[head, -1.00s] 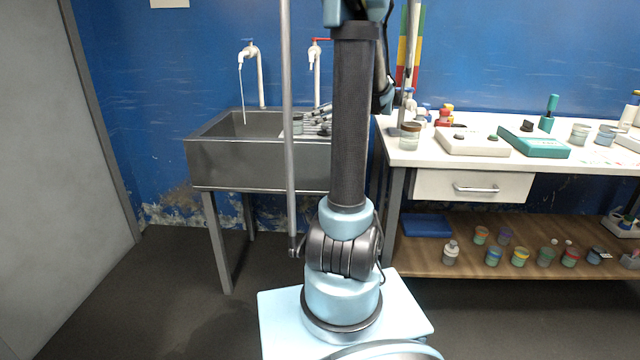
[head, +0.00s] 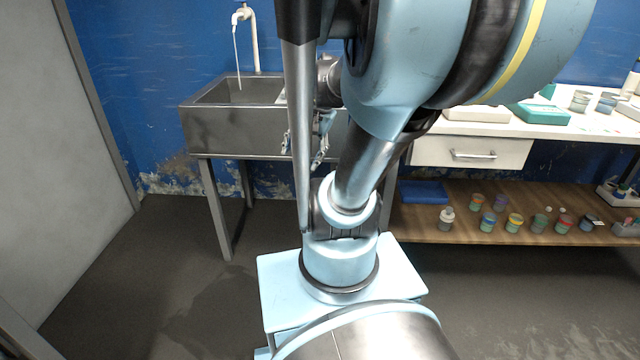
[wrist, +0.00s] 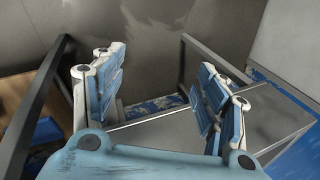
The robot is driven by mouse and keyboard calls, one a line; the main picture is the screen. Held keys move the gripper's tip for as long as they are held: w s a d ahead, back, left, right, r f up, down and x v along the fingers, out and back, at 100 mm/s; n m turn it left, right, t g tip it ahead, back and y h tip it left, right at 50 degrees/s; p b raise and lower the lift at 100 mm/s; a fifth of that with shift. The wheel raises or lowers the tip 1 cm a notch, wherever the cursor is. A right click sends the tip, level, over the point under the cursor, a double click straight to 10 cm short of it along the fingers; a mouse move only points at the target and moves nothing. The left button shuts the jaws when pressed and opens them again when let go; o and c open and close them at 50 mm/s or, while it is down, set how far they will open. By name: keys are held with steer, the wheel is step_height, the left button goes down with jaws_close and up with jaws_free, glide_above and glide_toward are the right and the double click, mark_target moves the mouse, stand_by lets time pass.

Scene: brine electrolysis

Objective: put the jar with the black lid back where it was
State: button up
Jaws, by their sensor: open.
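My gripper (head: 306,152) hangs fingers-down in front of the sink, open and empty. In the wrist view its two blue-padded fingers (wrist: 162,70) stand well apart with nothing between them. I cannot pick out the jar with the black lid for sure. Several small jars stand on the wooden lower shelf (head: 470,232) of the bench; one at the right (head: 588,223) looks dark on top, but it is too small to be sure. More jars stand at the right of the bench top (head: 580,100). My arm hides the bench top's left end.
The metal sink (head: 235,130) on legs stands at the left with its tap (head: 246,30) above. A white drawer (head: 472,152) hangs under the bench top. A blue tray (head: 425,192) lies on the lower shelf. The floor at left is clear.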

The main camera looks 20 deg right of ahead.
steer(key=s+d+f+n+h, duration=0.3)
steer(key=s+f+n, duration=0.3)
steer(key=s+n, duration=0.1)
steer(key=shift+s, duration=0.55)
steer(key=shift+w+d+f, duration=0.1)
steer(key=shift+w+f, duration=0.05)
steer(key=shift+w, duration=0.25)
stand_by(0.4)
